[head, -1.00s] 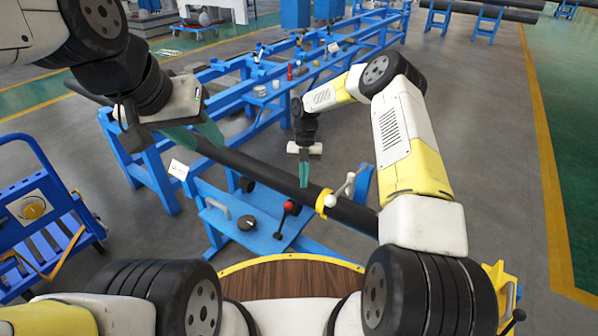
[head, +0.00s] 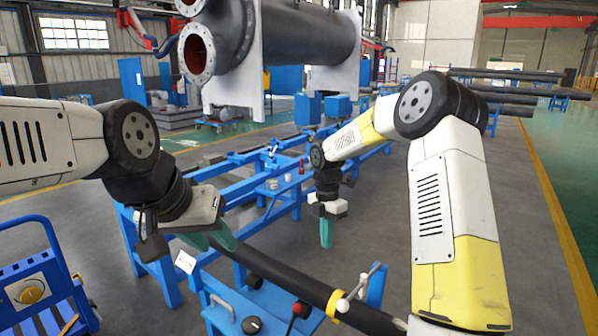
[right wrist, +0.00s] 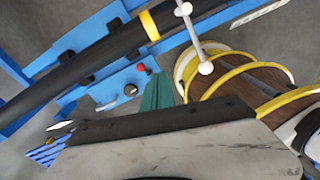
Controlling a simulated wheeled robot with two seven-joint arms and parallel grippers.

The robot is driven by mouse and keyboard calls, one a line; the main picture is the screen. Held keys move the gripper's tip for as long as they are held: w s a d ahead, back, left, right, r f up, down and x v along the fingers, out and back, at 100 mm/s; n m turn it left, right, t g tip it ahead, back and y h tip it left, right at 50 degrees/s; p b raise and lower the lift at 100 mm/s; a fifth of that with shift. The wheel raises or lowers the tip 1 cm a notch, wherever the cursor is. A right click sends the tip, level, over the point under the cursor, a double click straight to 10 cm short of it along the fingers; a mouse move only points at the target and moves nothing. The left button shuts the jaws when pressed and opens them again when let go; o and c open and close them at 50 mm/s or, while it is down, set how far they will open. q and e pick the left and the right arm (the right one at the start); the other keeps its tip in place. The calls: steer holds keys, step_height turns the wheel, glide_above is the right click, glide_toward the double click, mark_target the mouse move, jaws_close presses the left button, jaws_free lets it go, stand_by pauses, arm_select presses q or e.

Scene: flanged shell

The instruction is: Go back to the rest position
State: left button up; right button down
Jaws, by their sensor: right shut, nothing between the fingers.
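My left gripper (head: 222,242) hangs in front of the blue stand at centre left in the head view. Its teal fingers overlap from this angle, so I cannot tell whether it is open or shut. My right gripper (head: 326,243) points down with its teal fingers together, shut and empty, above the floor and beyond the black pipe in the head view. In the right wrist view its teal fingers (right wrist: 157,92) show together with nothing between them. The large dark grey flanged shell (head: 305,38) is at the top of the head view, apart from both grippers.
A black pipe (head: 312,291) with a yellow collar (head: 335,303) lies on the blue stand below the grippers. A blue cart (head: 40,275) stands at the left. Long blue rails (head: 245,205) run behind the grippers. Open grey floor lies to the right.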

steer(key=s+d+r+m+t, duration=0.2)
steer(key=s+r+m, duration=0.5)
steer(key=r, duration=0.1)
steer(key=s+d+r+m+t, duration=0.2)
steer(key=s+d+r+m, duration=0.1)
steer(key=s+r+m, duration=0.5)
steer(key=s+d+r+m+t+y, duration=0.1)
steer(key=s+r+m+t+y, duration=0.1)
steer(key=s+m, duration=0.8)
steer(key=s+r+t, duration=0.1)
steer(key=s, duration=0.2)
steer(key=shift+s+r+m, duration=0.15)
steer(key=shift+s+m, duration=0.1)
steer(key=shift+m, duration=0.05)
steer(key=shift+d, duration=0.1)
